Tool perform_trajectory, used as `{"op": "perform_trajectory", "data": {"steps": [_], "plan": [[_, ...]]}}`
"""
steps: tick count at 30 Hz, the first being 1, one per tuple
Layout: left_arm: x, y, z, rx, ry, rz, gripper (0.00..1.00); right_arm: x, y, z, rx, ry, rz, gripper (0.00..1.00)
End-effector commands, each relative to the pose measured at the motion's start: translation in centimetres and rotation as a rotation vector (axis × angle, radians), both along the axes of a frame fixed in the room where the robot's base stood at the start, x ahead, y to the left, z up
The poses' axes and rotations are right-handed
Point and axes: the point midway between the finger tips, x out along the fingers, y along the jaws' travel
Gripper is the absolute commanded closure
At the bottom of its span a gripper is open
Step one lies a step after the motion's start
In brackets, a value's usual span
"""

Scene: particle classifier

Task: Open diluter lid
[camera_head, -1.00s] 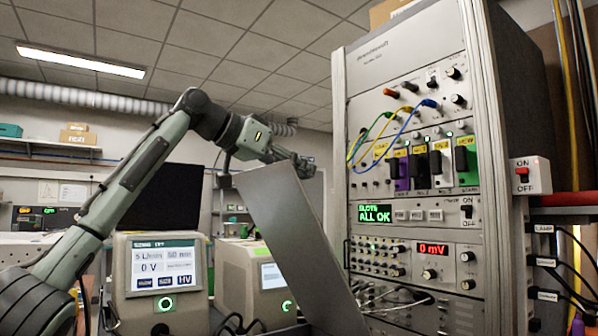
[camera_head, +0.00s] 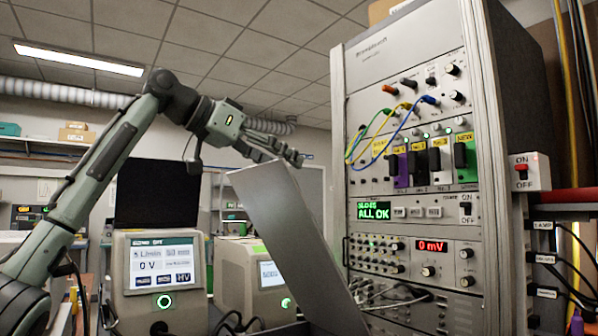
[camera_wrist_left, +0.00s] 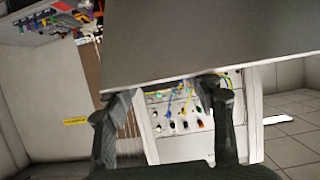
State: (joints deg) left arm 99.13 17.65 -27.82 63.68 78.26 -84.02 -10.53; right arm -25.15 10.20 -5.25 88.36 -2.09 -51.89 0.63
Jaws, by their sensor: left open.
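The lid (camera_head: 290,235) is a flat grey panel, raised and tilted, its upper end leaning left in the head view. Its lower end runs down to the bottom edge of the picture. My left gripper (camera_head: 288,148) is open just above the lid's top edge. In the left wrist view the lid (camera_wrist_left: 205,40) fills the top, and its edge crosses above and close to my open fingers (camera_wrist_left: 165,95). I cannot tell whether a finger touches it. The diluter body under the lid is mostly hidden. My right gripper is not in view.
An instrument rack (camera_head: 410,150) with cables and displays stands close to the right of the lid. Two boxed devices with screens, one at the left (camera_head: 155,265) and one behind the lid (camera_head: 240,270), stand below my arm. Open air lies above the lid.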

Motion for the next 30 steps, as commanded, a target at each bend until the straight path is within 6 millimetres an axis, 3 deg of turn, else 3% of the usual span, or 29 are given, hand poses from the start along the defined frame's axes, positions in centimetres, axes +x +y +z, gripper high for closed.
{"op": "perform_trajectory", "data": {"steps": [6, 11, 30], "plan": [[-2.3, 3.2, 1.5, 0.002, 0.000, 0.001, 0.45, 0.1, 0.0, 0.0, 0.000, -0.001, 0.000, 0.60], [-3.2, 4.3, 2.0, 0.003, 0.002, -0.002, 0.45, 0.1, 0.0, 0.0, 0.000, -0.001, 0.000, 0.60], [-3.4, 4.6, 2.2, 0.003, 0.002, -0.002, 0.45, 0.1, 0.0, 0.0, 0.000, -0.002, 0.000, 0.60]]}}
